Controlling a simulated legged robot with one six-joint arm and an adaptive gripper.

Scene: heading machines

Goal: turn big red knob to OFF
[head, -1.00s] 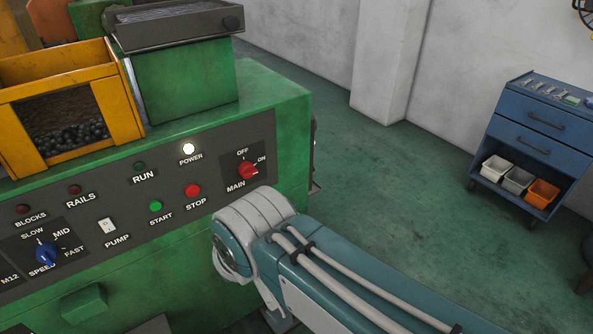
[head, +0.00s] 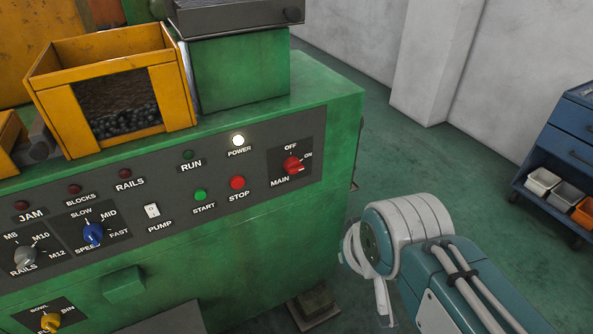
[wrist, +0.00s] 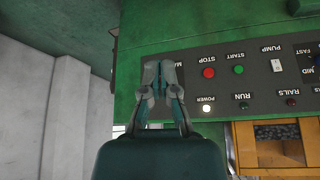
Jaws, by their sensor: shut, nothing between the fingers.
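The big red MAIN knob (head: 292,165) sits on a dark plate at the right end of the machine's control panel. OFF is marked above it and ON to its right; its handle points toward ON. The POWER lamp (head: 238,140) beside it is lit white. My gripper (wrist: 162,64) shows in the wrist view, upside down to the panel, with its fingers together and empty. It covers the MAIN plate there, so the knob is hidden; I cannot tell whether they touch.
The red STOP button (head: 237,183) and green START button (head: 200,195) lie just left of the knob. A yellow bin (head: 112,95) of dark parts stands above the panel.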

